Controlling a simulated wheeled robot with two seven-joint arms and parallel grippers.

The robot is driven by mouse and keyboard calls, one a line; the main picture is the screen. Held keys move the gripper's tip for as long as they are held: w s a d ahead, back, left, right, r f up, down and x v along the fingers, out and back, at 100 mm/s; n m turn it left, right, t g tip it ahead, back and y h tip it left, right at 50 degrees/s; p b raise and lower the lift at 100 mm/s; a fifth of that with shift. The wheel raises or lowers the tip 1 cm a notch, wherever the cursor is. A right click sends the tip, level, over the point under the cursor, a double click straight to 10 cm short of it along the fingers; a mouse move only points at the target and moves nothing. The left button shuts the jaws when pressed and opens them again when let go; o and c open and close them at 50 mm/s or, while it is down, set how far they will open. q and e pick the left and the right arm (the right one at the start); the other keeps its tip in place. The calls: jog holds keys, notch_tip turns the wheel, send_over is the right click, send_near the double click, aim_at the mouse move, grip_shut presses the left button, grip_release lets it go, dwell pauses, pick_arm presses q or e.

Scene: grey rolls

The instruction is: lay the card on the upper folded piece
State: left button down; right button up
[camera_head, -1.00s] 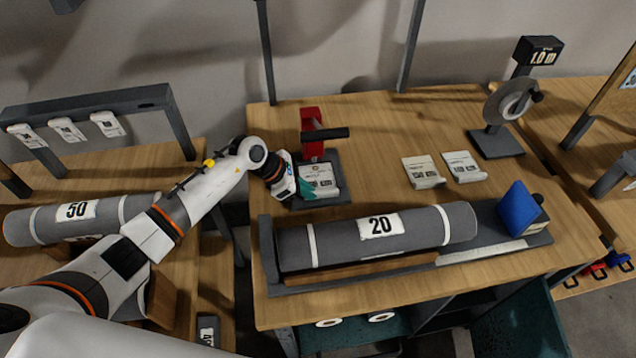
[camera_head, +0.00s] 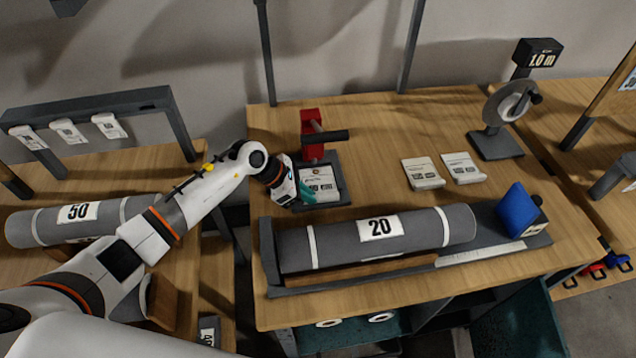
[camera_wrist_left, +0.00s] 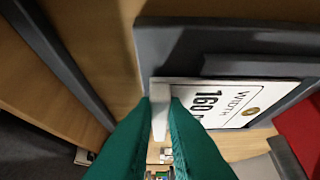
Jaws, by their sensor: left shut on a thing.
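The card (camera_head: 320,182), white with dark print, is at the dark tray (camera_head: 335,201) of the red press. In the left wrist view the card (camera_wrist_left: 228,102) reads "WIDTH 160". My left gripper (camera_head: 304,192) is at the card's left side, its teal fingers (camera_wrist_left: 161,98) shut on the card's white edge. I cannot tell whether the card touches the tray. Two white printed folded pieces (camera_head: 423,173) (camera_head: 463,168) lie side by side on the table to the right. I cannot tell which is the upper one. My right gripper is not in view.
The red press (camera_head: 312,133) with its dark handle stands behind the tray. A grey roll (camera_head: 430,228) labelled 20 lies in a cradle in front. A blue block (camera_head: 517,209) and a "1.0 m" gauge (camera_head: 540,55) stand at right. The table's middle is clear.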

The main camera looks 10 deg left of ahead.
pick_arm(q)
jog(key=shift+s+d+r+p, duration=0.1)
jog(key=shift+s+d+p, duration=0.1)
jog(key=shift+s+p, duration=0.25)
jog(key=shift+s+d+r+p, duration=0.1)
jog(key=shift+s+d+p, duration=0.15)
jog(key=shift+s, duration=0.35)
jog(key=shift+s+d+p, duration=0.2)
jog(key=shift+s+p, duration=0.1)
jog(key=shift+s, duration=0.2)
jog(key=shift+r, duration=0.1)
jog(key=shift+r+p, duration=1.65)
jog(key=shift+r, duration=0.75)
